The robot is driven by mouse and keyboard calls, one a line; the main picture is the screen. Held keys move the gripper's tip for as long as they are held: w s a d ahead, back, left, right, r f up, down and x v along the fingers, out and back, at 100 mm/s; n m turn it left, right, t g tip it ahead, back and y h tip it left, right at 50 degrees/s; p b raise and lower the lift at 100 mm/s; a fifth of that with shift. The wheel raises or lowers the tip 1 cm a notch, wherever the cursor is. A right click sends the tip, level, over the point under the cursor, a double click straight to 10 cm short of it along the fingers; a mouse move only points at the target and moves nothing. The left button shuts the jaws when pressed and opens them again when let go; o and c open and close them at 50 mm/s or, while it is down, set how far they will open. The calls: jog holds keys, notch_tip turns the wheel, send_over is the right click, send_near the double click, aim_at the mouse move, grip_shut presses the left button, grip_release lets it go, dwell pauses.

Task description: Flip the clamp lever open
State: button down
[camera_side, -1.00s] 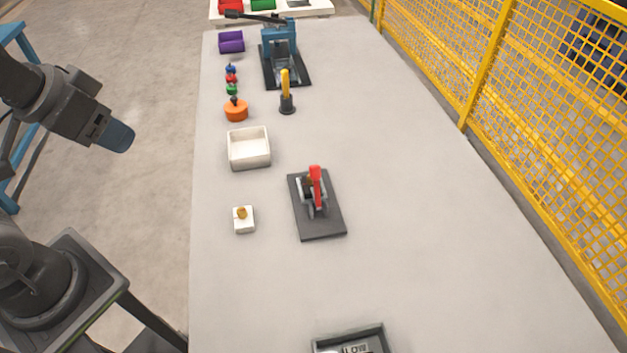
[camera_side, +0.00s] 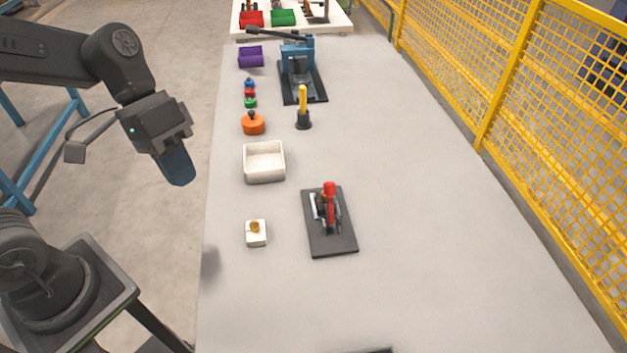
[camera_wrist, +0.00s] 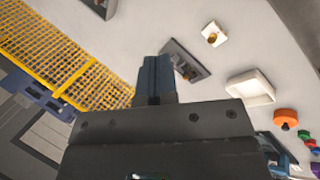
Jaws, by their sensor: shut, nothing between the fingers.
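The toggle clamp (camera_side: 320,206) sits on a dark base plate (camera_side: 332,243) near the middle of the table in the side view. Its red-handled lever (camera_side: 330,200) stands upright. In the wrist view the clamp plate (camera_wrist: 180,55) is partly hidden behind my fingers. My gripper (camera_side: 179,172) is off the table's left edge, above floor level, with blue fingers pointing down. It is shut and empty, well apart from the clamp. Its fingers (camera_wrist: 152,72) also show together in the wrist view.
A white block with a brass knob (camera_side: 256,232) lies left of the clamp. A white open box (camera_side: 264,174), an orange knob (camera_side: 253,125) and a yellow-handled tool (camera_side: 303,104) stand farther back. A blue press (camera_side: 297,58) is at the far end. Yellow fencing (camera_side: 560,130) runs along the right.

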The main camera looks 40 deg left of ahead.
aim_at(330, 202)
jog(key=w+d+f+n+g+h, duration=0.25)
jog(key=w+d+f+h, duration=0.2)
jog(key=w+h, duration=0.55)
jog(key=w+a+f+n+t, duration=0.2)
jog(key=f+t, duration=0.2)
jog(key=w+a+f+n+t+h, duration=0.1)
jog(key=w+a+f+n+t, duration=0.1)
jog(key=w+f+n+t, duration=0.1)
jog(key=w+a+f+n+t, duration=0.2)
jog(key=w+f+n+t, duration=0.1)
jog(key=f+t, duration=0.2)
jog(key=shift+a+f+t, duration=0.2)
jog(key=shift+f+t, duration=0.05)
jog(key=shift+f, duration=0.75)
jog(key=shift+h, duration=0.3)
jog(key=x, duration=1)
jog(key=shift+s, duration=0.1)
